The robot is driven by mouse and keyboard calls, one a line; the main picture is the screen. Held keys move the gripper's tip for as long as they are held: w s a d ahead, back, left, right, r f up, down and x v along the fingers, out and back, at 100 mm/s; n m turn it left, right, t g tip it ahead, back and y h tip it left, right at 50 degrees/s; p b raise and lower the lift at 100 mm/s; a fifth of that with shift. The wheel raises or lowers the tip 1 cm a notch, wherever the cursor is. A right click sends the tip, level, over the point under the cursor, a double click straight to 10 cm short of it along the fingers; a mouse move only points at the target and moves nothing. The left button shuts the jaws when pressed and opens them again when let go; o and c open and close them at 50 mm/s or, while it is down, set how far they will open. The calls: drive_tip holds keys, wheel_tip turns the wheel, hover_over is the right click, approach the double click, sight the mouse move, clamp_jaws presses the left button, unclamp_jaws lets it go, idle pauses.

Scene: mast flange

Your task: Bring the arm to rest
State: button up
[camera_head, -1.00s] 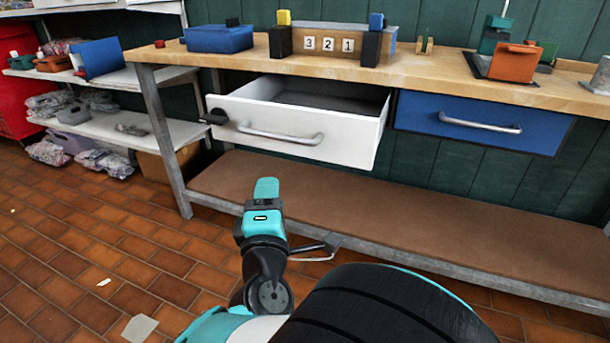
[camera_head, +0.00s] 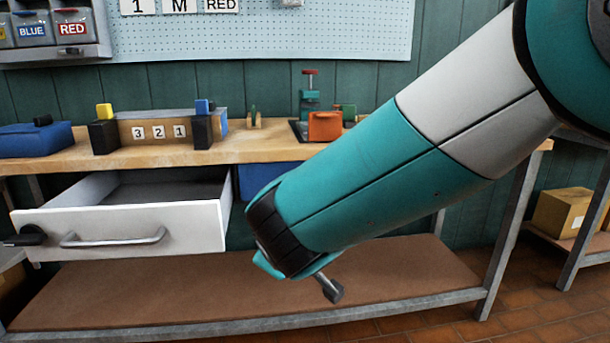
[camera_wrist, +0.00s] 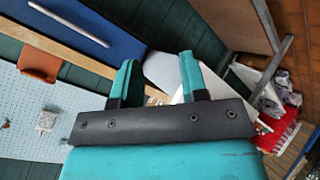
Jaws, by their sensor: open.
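My arm (camera_head: 370,185) reaches from the upper right down across the bench in the head view, and its far end hides my gripper there. In the wrist view my gripper (camera_wrist: 160,72) has its two teal fingers apart. Nothing is seen held between them; a white surface shows behind.
A white drawer (camera_head: 125,232) stands pulled out at the left of the bench, beside my arm's end. My arm partly covers the blue drawer (camera_head: 262,178).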

drive_tip(key=s+d+r+m+g, duration=0.35)
drive_tip(key=s+d+g, duration=0.25)
drive_tip(key=s+d, duration=0.6)
drive_tip(key=s+d+r+m+g+y+p, duration=0.1)
drive_tip(key=s+d+g, duration=0.1)
drive_tip(key=s+d, duration=0.35)
drive_tip(key=s+d+r+m+g+y, duration=0.1)
drive_tip(key=s+d+r+g, duration=0.1)
drive_tip(key=s, duration=0.6)
wheel_tip(320, 180, up, 27)
drive_tip(key=p, duration=2.8)
